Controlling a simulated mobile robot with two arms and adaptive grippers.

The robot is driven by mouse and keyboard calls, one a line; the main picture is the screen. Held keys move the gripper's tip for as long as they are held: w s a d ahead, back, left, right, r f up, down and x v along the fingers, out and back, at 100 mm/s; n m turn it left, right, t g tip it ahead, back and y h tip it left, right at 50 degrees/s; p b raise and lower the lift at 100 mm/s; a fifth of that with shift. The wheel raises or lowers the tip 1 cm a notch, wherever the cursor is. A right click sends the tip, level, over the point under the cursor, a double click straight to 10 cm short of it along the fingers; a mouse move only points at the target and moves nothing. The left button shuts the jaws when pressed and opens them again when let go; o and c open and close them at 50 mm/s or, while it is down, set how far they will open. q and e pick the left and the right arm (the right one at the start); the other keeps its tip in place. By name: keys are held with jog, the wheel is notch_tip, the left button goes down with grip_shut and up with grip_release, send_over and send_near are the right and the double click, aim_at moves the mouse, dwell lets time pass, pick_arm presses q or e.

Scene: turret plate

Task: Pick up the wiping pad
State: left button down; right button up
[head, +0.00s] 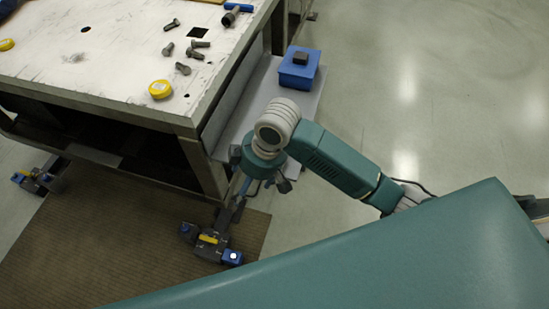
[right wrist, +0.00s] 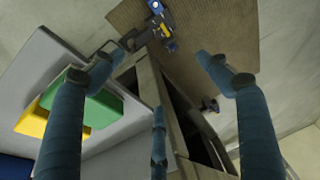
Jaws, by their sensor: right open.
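A block with a green layer (right wrist: 102,108) and a yellow layer (right wrist: 33,121), which looks like the wiping pad, lies on the grey side shelf (right wrist: 45,60) at the left of the right wrist view. One finger of my right gripper (right wrist: 158,78) crosses in front of it. The gripper is open and empty, its fingers spread wide. In the head view the right gripper (head: 258,180) hangs by the shelf's near end (head: 228,135), and no pad shows there. My left gripper is not in view.
A blue box (head: 297,79) with a dark block on top stands at the shelf's far end. The worktable (head: 120,60) holds several bolts and a yellow round item (head: 160,89). A wheeled foot (head: 212,243) stands on the brown mat (head: 110,255). Floor right of the shelf is clear.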

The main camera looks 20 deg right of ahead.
jog(key=w+d+r+h, duration=0.1)
jog(key=w+d+r, duration=0.3)
jog(key=w+d+r+n+g+h, duration=0.1)
jog(key=w+d+r+h, duration=0.1)
jog(key=w+d+r, duration=0.2)
jog(key=shift+w+d, duration=0.25)
jog(key=shift+d, duration=0.05)
jog(key=shift+d+f, duration=0.1)
jog(key=shift+d, duration=0.2)
notch_tip(320, 180, down, 5)
jog(key=shift+w+f, duration=0.1)
jog(key=f, duration=0.2)
jog(key=f+p, duration=0.1)
jog(key=f, duration=0.1)
jog(key=shift+s+d, duration=0.2)
jog(key=shift+d, duration=0.2)
jog(key=shift+f+p, duration=0.3)
jog(key=shift+f, duration=0.25)
jog(key=c, duration=1.1)
